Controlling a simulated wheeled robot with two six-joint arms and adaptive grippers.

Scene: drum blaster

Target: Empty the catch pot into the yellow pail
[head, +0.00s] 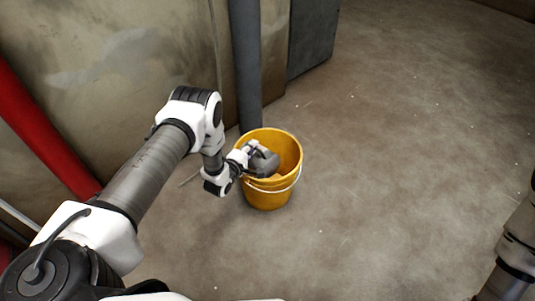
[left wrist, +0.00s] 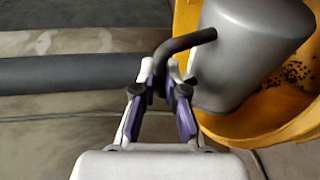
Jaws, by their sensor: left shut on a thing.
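The yellow pail (head: 270,196) stands on the concrete floor near the wall. It also shows at the right of the left wrist view (left wrist: 306,122), with several small dark bits lying inside. The catch pot (head: 264,162) is a grey metal pot with a dark bent handle (left wrist: 187,42). It is tilted over the pail's mouth, partly inside the rim. My left gripper (head: 244,158) is at the pail's left rim. It is shut on the catch pot's handle, as the left wrist view shows (left wrist: 160,88). The pot's mouth is hidden in the left wrist view. My right gripper is out of view.
A dark grey vertical pipe (head: 246,65) stands right behind the pail. A grey panel (head: 312,35) is on the wall beside it. A red pipe (head: 45,130) leans at the far left. The floor (head: 400,130) right of the pail is clear.

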